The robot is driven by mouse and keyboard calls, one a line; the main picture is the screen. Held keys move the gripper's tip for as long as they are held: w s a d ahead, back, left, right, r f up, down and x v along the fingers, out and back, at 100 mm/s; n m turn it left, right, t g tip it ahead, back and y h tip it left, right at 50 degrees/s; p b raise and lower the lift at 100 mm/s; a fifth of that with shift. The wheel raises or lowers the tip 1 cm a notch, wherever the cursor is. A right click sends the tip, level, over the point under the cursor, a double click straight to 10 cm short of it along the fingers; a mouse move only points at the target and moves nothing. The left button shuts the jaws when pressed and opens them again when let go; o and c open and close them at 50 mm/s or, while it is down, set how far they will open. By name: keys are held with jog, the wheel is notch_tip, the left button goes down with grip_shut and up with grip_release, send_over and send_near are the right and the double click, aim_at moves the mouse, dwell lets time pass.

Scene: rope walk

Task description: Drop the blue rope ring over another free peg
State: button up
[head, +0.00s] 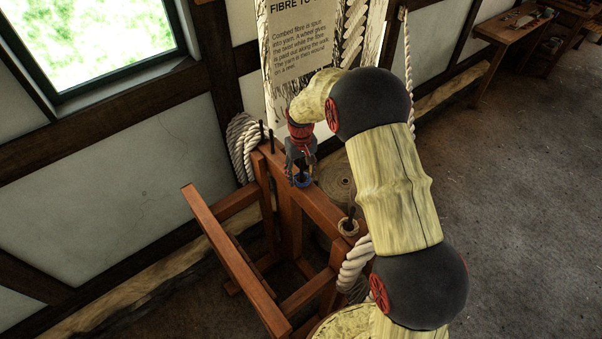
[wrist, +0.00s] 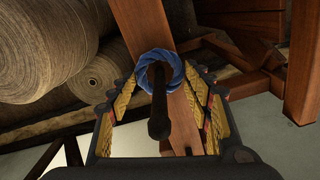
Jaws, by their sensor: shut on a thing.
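The blue rope ring (head: 303,182) is low at the middle of the wooden beam, under my gripper (head: 302,175). In the wrist view the blue rope ring (wrist: 160,67) is between my fingertips (wrist: 160,76), which close on its sides. A dark peg (wrist: 158,115) passes through the ring's opening, its rounded end toward the camera. I cannot tell whether the ring touches the beam (wrist: 180,115). Two dark pegs (head: 271,137) stand bare at the beam's far end. A nearer peg (head: 350,214) has a tan rope ring (head: 348,227) around it.
Thick white rope hangs at the far end (head: 241,145) and near end (head: 355,262) of the frame. A wooden rail (head: 235,262) runs to the left. A printed board (head: 300,50) stands behind. Large rope coils (wrist: 50,45) lie below. Open floor is at right.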

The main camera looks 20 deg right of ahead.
jog(key=shift+f, duration=0.1)
jog(key=o, duration=0.8)
jog(key=shift+o, duration=0.5)
notch_tip(320, 180, up, 12)
dwell(0.5)
